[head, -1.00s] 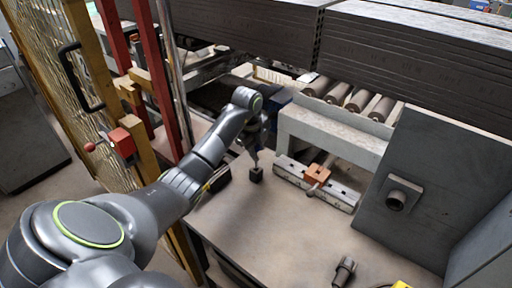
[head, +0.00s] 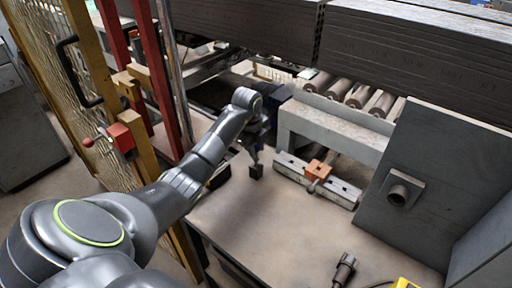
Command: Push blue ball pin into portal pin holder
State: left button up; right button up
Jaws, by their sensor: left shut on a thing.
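My left gripper (head: 255,160) reaches down over the far left part of the table, small in the head view. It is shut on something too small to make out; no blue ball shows. A small dark block (head: 256,172) is right below its fingertips, at the table top. I cannot tell whether the block is held or stands there as the pin holder. My right gripper is out of view.
A pale rail with an orange block (head: 318,169) lies right of the gripper. A dark cylindrical tool (head: 344,269) and a yellow object (head: 405,284) lie at the front. The table's middle (head: 270,225) is clear.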

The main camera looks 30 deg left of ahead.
pick_arm(q)
jog(key=shift+f+b, duration=1)
jog(key=shift+f, duration=0.5)
jog(key=o, duration=1)
jog(key=shift+o, duration=0.2)
jog(key=s+r+p, duration=0.3)
jog(key=r+p, duration=0.3)
jog(key=r, duration=1.1)
jog(key=shift+s+a, duration=0.15)
jog(key=shift+a, duration=0.1)
